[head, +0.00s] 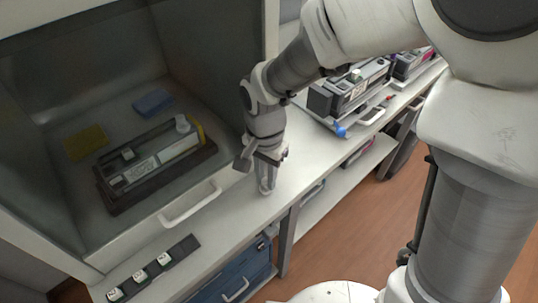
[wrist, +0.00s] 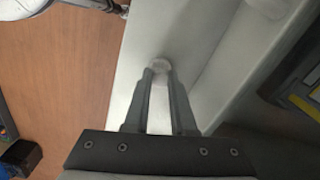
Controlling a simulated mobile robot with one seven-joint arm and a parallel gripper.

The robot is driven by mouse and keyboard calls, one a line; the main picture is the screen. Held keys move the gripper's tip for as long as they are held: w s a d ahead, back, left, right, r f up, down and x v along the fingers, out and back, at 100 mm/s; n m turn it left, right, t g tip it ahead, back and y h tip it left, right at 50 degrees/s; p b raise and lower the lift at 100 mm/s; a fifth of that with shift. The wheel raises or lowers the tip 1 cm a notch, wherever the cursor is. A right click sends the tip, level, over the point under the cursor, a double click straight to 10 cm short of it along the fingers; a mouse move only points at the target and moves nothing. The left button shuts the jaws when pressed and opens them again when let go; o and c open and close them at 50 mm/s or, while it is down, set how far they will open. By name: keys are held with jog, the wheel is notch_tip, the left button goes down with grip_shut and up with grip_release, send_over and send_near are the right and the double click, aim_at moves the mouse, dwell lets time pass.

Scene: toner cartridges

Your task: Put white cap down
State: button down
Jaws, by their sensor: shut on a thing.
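My gripper (head: 266,184) points down over the white counter, in front of the cabinet. In the wrist view my gripper (wrist: 162,75) has its two dark fingers closed around the white cap (wrist: 162,64), a small pale round piece at the fingertips. The cap is hard to make out in the head view, where it blends with the white counter (head: 226,221). The counter also shows in the wrist view (wrist: 139,45). I cannot tell whether the cap touches the surface.
Left of my gripper, the open cabinet holds a toner cartridge (head: 155,158) with a pale knob on top, a yellow pad (head: 86,142) and a blue pad (head: 153,103). A dark strip with small white blocks (head: 153,271) lies front left. More cartridges (head: 352,88) and a blue cap (head: 341,130) are right.

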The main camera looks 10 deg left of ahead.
aim_at(266, 180)
jog(key=c, duration=0.8)
grip_release()
jog(key=shift+o, duration=0.2)
notch_tip(266, 180, up, 11)
jog(key=p, duration=0.3)
jog(key=s+d+r+n+t, duration=0.2)
jog(key=s+d+r, duration=0.2)
jog(key=d, duration=0.6)
jog(key=s+d+r+n+t, duration=0.3)
jog(key=s+d+r, duration=0.1)
jog(key=d, duration=0.6)
jog(key=shift+r+t, duration=0.3)
jog(key=shift+r, duration=0.4)
jog(key=shift+s, duration=0.1)
